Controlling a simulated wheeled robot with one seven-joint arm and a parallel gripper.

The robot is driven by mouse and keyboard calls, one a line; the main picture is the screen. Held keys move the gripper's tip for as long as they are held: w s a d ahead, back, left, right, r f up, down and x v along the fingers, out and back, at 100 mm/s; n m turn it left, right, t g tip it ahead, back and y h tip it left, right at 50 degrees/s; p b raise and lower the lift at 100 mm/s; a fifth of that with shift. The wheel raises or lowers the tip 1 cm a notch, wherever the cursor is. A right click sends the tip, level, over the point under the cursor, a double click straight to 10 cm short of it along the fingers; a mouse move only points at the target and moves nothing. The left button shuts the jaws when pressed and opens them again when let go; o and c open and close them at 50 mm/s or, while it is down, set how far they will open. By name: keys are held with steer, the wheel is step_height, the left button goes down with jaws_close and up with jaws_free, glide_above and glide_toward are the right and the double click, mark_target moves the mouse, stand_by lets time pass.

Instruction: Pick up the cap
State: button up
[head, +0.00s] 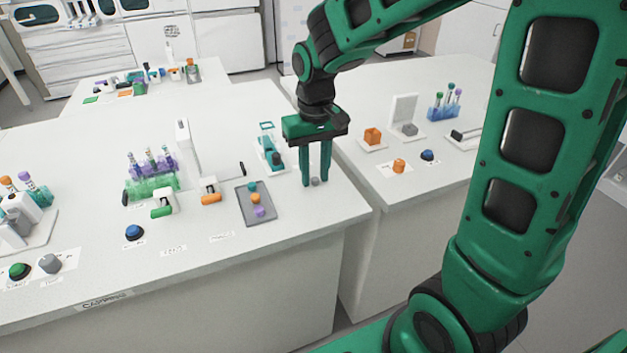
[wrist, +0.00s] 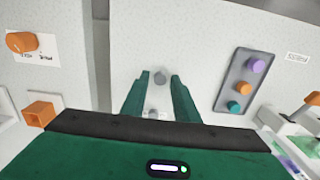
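A small grey cap (head: 315,181) stands on the white bench near its right edge. A grey tray (head: 242,208) to the left holds a teal, an orange and a purple cap; the tray (wrist: 222,94) also shows in the wrist view.
A teal-and-white device (head: 268,150) stands behind and left of my gripper. Tube racks (head: 150,182) and a blue button (head: 134,232) are farther left.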

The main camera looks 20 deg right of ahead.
mark_target(315, 179)
steer(key=shift+c, duration=0.6)
jaws_close()
steer(key=shift+r, duration=0.1)
steer(key=shift+r, duration=2.7)
